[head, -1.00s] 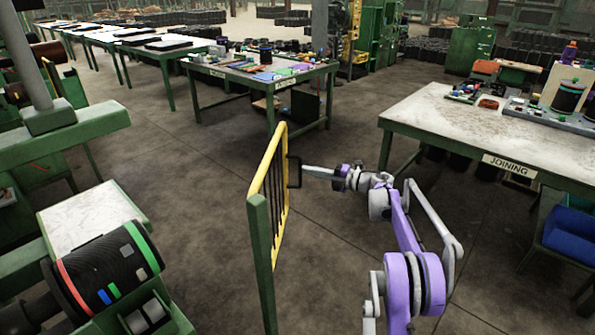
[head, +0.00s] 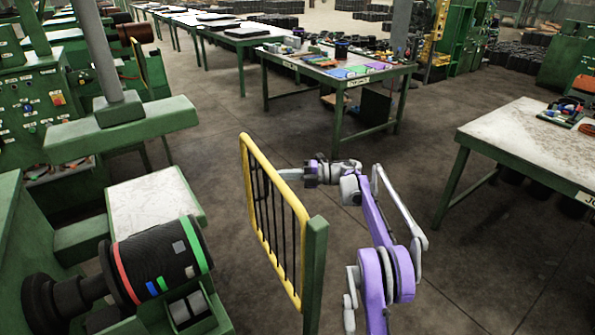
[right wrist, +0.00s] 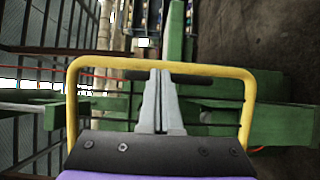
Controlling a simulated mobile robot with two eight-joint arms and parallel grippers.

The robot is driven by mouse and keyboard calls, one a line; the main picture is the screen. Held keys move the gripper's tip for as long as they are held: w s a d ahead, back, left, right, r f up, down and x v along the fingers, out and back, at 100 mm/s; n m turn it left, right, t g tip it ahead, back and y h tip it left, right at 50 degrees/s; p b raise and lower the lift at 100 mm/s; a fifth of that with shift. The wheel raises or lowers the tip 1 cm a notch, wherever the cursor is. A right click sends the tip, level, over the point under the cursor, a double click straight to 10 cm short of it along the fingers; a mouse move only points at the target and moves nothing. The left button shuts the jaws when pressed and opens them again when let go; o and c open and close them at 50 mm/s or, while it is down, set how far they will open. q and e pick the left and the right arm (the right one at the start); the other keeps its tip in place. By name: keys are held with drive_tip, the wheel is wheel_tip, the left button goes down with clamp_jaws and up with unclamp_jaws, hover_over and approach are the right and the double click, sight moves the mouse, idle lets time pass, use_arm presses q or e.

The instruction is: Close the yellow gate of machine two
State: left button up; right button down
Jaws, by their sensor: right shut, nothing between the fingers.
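The yellow gate (head: 275,164), a yellow frame with black bars, stands on a green post (head: 315,270) at its near right end. Its free end points away and left, with a gap to the green machine (head: 155,125). My right gripper (head: 285,173) reaches the gate's right side from the right; its tips are partly hidden behind the frame and bars. In the right wrist view my gripper's fingers (right wrist: 160,78) are shut and empty, in front of the gate's yellow rail (right wrist: 205,70). I cannot tell whether they touch it. My left gripper is not in view.
A black roller (head: 160,262) with red and green bands juts from the machine at the lower left. A pale tabletop (head: 155,205) lies behind it. A work table (head: 520,135) stands at right, another (head: 335,75) further back. The floor between is clear.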

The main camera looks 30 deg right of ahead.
drive_tip(key=a, duration=0.2)
drive_tip(key=w+a, duration=0.1)
drive_tip(key=a, duration=0.1)
drive_tip(key=shift+a, duration=0.25)
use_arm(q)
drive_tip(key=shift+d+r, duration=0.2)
use_arm(e)
drive_tip(key=shift+w+a, duration=0.1)
drive_tip(key=shift+a, duration=0.05)
